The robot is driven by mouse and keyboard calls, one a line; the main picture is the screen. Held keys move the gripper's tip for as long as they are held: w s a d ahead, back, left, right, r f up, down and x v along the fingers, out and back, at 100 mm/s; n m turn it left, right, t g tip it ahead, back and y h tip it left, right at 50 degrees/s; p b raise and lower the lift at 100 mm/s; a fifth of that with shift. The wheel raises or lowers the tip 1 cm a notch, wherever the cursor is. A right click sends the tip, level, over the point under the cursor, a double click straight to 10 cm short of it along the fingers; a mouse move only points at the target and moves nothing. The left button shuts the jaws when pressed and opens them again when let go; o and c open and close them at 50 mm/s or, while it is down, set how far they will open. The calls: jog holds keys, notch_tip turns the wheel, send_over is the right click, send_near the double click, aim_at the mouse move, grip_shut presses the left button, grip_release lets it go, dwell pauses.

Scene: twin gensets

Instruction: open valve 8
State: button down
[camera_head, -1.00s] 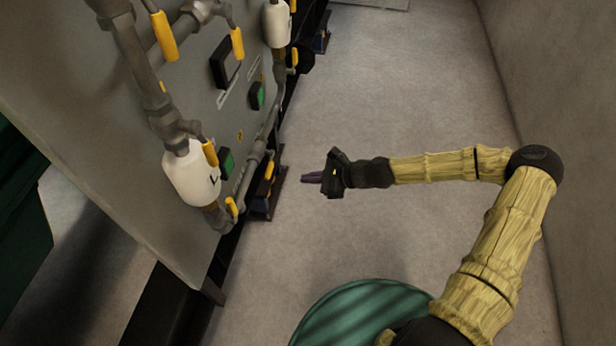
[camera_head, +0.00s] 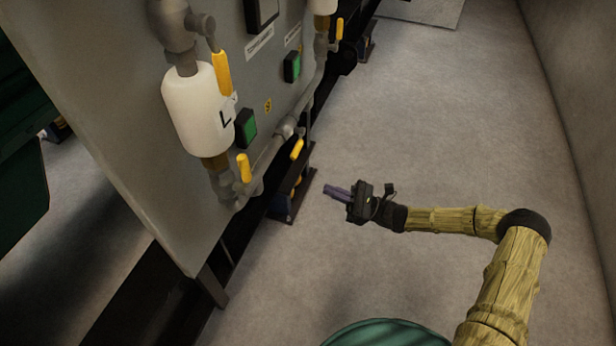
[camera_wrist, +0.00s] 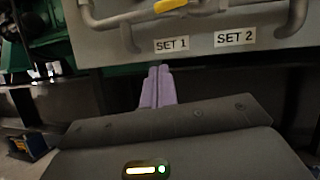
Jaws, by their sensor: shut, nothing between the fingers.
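Several yellow valve handles sit on the grey pipework of the panel in the head view: one above the white canister (camera_head: 222,73), one below it (camera_head: 243,167), one on the low pipe (camera_head: 297,149) and one at the far end (camera_head: 339,29). I cannot read a number 8 on any of them. My gripper (camera_head: 336,192) is shut and empty, right of the panel and apart from the pipes, pointing left. In the wrist view its purple fingers (camera_wrist: 157,88) are together, below the panel's SET 1 label (camera_wrist: 172,44). A yellow handle (camera_wrist: 170,5) shows at the top edge there.
The white canister (camera_head: 197,110) and green buttons (camera_head: 246,128) are on the grey panel (camera_head: 105,85). A dark base frame (camera_head: 222,262) runs under it. A SET 2 label (camera_wrist: 235,36) shows in the wrist view. Open floor (camera_head: 430,110) lies between panel and right wall (camera_head: 590,100).

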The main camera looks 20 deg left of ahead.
jog(key=shift+w+d+f+m+t+y+b, duration=0.15)
jog(key=shift+w+d+f+t+y+b, duration=0.2)
jog(key=shift+w+t+y, duration=0.2)
jog(key=shift+w+d+f+m+t+y+b, duration=0.2)
jog(key=shift+w+d+f+t+y, duration=0.1)
jog(key=shift+w+d+t+y, duration=0.25)
jog(key=shift+a, duration=0.2)
jog(key=b, duration=0.4)
send_near(298, 144)
jog(key=a+f, duration=0.3)
jog(key=a, duration=0.2)
jog(key=r, duration=0.2)
jog(key=s+r+b, duration=0.1)
jog(key=r, duration=0.1)
jog(key=shift+a+r, duration=0.15)
jog(key=shift+a, duration=0.2)
jog(key=shift+r, duration=0.15)
